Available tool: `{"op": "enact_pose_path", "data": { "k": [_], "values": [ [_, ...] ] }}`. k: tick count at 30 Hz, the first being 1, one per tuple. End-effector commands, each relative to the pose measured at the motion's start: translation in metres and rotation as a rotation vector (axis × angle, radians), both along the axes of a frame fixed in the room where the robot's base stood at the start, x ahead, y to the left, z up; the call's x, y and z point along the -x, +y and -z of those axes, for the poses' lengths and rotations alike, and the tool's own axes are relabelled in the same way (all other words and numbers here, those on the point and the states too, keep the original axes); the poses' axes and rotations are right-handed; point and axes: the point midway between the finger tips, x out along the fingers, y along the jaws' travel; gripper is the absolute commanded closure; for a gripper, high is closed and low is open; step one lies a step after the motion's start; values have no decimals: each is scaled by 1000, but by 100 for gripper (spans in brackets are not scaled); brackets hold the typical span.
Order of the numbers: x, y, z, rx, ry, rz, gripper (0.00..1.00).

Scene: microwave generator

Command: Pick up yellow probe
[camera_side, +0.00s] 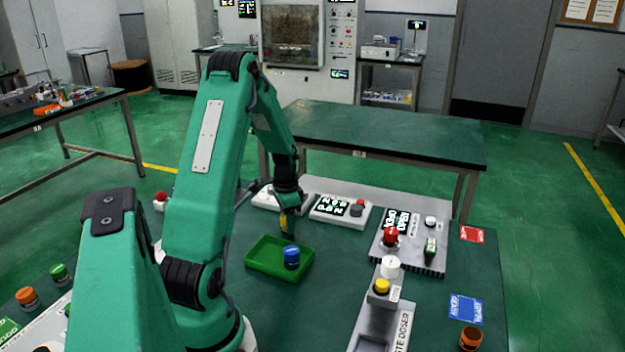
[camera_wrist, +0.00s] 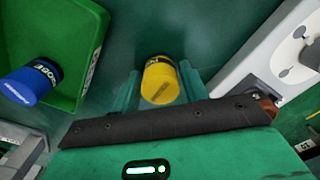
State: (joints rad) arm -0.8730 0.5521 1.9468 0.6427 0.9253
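The yellow probe (camera_wrist: 159,82) sits between the two fingers of my gripper (camera_wrist: 160,88) in the wrist view, with a finger close on each side. Any gap to the fingers is too small to judge. In the side view, only a narrow yellow strip of the probe (camera_side: 284,223) shows beside my gripper (camera_side: 287,222), just behind the green tray. The rest is hidden by the gripper. I cannot tell whether the probe stands on the table or is held above it.
A green tray (camera_side: 256,268) with a blue probe (camera_side: 291,258) is in front of my gripper. Instrument panels (camera_side: 340,209) stand behind and to the right. Bare table lies right of the tray.

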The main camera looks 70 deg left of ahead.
Motion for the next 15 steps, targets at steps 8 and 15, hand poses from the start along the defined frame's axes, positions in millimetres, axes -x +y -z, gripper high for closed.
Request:
{"op": "enact_pose_path", "data": {
  "k": [8,15],
  "values": [
    [0,0,0,-1,-1,0,96],
    [0,0,-2,-1,-1,0,96]
  ]
}}
